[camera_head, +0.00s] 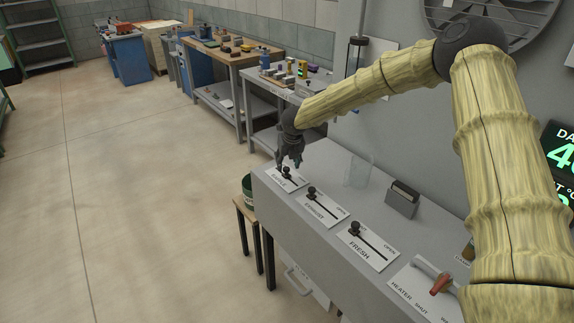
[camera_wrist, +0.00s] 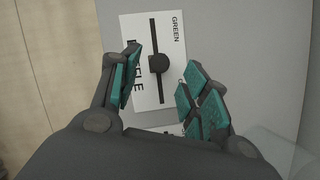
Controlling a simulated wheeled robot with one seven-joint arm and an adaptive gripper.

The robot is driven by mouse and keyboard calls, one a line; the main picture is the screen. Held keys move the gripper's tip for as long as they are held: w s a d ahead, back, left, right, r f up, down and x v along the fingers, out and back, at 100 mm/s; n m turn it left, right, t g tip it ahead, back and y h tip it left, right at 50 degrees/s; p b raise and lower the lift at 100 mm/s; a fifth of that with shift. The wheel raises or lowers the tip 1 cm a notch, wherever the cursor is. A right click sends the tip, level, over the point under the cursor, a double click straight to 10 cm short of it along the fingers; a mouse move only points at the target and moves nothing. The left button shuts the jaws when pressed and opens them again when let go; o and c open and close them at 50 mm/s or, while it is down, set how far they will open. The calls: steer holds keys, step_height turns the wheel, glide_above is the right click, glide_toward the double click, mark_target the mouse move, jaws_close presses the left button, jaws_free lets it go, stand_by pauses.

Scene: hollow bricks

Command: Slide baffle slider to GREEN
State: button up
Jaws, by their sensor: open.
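The baffle slider's black knob (camera_wrist: 159,64) sits about midway along a dark slot on a white plate (camera_wrist: 134,90) in the wrist view. The word GREEN is printed at the plate's upper end, and a word ending in "LE" is partly hidden by a finger. My gripper (camera_wrist: 160,88) is open, with a teal-padded finger on each side of the knob's line. The knob lies between and slightly beyond the fingertips, with no visible contact. In the head view my gripper (camera_head: 290,162) is over the far-left plate, just above the baffle knob (camera_head: 287,172).
On the same grey console (camera_head: 330,156) are similar sliders, with knobs at the second plate (camera_head: 311,191) and FRESH (camera_head: 355,228), and a red-handled heater lever (camera_head: 440,284). A clear container (camera_head: 359,171) and a dark card holder (camera_head: 402,199) stand behind. A green bucket (camera_head: 247,186) is beside the console.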

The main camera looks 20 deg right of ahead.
mark_target(287, 168)
steer(key=shift+p+x, duration=0.45)
steer(key=shift+x, duration=1.45)
steer(key=shift+c, duration=0.3)
jaws_close()
